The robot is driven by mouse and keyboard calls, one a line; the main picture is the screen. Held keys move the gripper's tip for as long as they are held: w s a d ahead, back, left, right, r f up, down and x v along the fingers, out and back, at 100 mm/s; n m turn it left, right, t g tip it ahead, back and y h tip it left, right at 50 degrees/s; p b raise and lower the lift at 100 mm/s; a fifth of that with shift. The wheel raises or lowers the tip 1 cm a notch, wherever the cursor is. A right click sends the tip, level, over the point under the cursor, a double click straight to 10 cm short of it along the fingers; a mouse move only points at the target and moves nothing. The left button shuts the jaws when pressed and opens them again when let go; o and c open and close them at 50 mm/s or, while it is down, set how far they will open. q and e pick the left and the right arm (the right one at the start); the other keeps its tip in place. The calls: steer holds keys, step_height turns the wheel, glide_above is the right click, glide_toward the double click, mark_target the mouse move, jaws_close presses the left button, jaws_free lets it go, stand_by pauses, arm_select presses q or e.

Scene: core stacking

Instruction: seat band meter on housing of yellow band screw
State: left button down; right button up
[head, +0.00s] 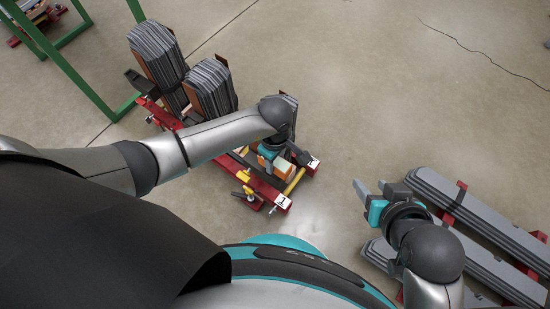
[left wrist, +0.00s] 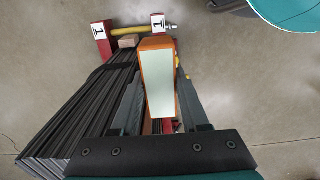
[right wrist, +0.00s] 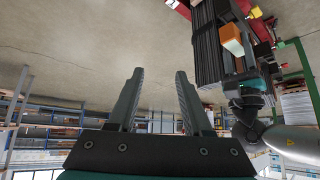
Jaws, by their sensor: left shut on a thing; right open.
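The band meter, an orange block with a pale face, is in my left gripper (left wrist: 158,85); it shows in the left wrist view (left wrist: 160,75), the head view (head: 283,168) and the right wrist view (right wrist: 232,38). The gripper is shut on it, above the red stacking frame and beside dark stacked sheets. A yellow rod (left wrist: 128,30) spans two red end blocks marked 1; it shows in the head view (head: 294,181). Other yellow parts (head: 247,192) sit on the near red bar. I cannot tell which is the band screw housing. My right gripper (head: 371,190) is open and empty.
Dark core sheets (head: 158,52) stand on the red frame (head: 284,203) at the back left. Long grey sheet stacks (head: 475,215) lie at the right. A green frame (head: 75,65) stands at the upper left. The floor between is clear.

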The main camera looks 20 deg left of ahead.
mark_target(275, 168)
arm_select(q)
steer(key=shift+f+b, duration=0.5)
steer(key=shift+f, duration=0.2)
steer(key=shift+f+b, duration=0.35)
arm_select(e)
steer(key=a+t, duration=0.1)
steer(key=w+a+t+y, duration=0.2)
steer(key=a, duration=0.1)
steer(key=shift+w+r, duration=0.1)
steer(key=shift+r, duration=0.15)
steer(key=shift+r, duration=0.1)
stand_by(0.8)
arm_select(q)
steer(key=shift+f+b, duration=1)
steer(key=shift+f, duration=0.25)
arm_select(e)
steer(key=shift+f, duration=1.1)
arm_select(q)
steer(key=shift+c, duration=1.6)
jaws_free()
step_height(275, 168, up, 15)
steer(key=p, duration=0.8)
steer(key=shift+r, duration=0.2)
arm_select(e)
step_height(275, 168, up, 8)
steer(key=shift+r, duration=0.25)
